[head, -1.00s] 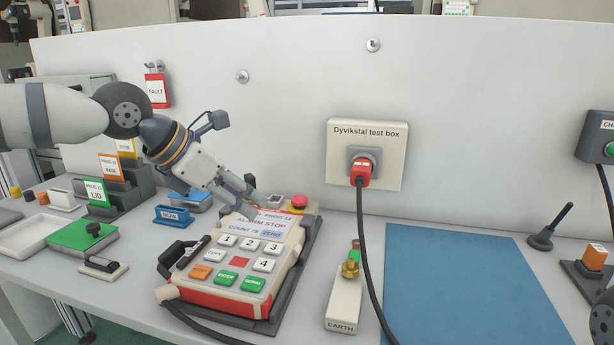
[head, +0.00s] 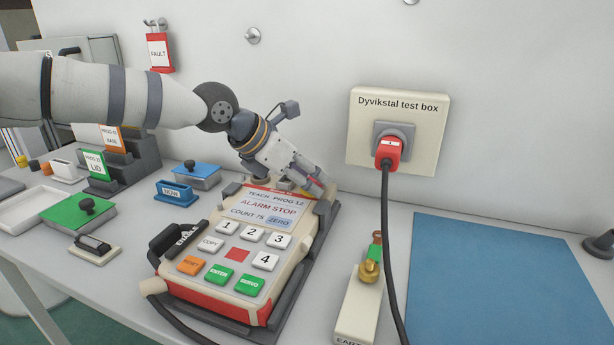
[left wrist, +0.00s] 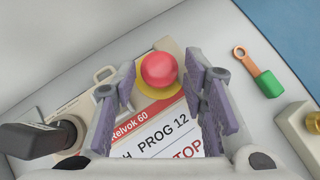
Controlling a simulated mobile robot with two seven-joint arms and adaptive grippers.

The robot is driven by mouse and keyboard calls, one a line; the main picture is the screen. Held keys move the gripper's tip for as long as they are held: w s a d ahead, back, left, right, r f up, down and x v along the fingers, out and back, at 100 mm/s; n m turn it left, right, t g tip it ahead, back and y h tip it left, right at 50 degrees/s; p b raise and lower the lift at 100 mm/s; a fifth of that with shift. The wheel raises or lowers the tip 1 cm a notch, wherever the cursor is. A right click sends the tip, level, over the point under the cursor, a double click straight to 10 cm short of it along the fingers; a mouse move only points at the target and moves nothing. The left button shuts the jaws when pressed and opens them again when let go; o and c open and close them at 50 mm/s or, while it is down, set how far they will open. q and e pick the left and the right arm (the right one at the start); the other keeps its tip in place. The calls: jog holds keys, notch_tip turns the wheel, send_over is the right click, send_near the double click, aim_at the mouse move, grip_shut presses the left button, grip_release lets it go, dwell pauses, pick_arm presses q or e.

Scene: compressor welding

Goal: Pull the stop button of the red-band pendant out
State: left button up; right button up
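The pendant (head: 215,257) with a red band along its lower front lies tilted on a dark stand on the bench. Its screen (head: 268,207) reads "TEACH PROG 12", "ALARM STOP" and "COUNT 75". The red stop button (left wrist: 159,69), on a yellow ring, shows at the pendant's top end in the left wrist view. In the head view my left gripper (head: 318,187) covers the button. In the left wrist view its fingers are apart, one on each side of the button, with visible gaps. I cannot tell whether the button is pressed in. My right gripper is out of view.
The Dyvikstal test box (head: 420,150) on the back panel has a red plug (head: 388,152), its black cable hanging right of the pendant. An earth block (head: 355,310) stands near the cable. A blue mat (head: 500,280) lies clear at right. A blue NOW holder (head: 176,194) stands left.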

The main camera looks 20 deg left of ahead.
pick_arm(q)
grip_shut()
jog(key=shift+w+r+p, duration=0.1)
jog(key=shift+r+p, duration=0.2)
jog(key=shift+r, duration=0.65)
jog(key=shift+f, duration=0.1)
grip_release()
jog(key=v, duration=1.2)
jog(key=shift+f, duration=0.1)
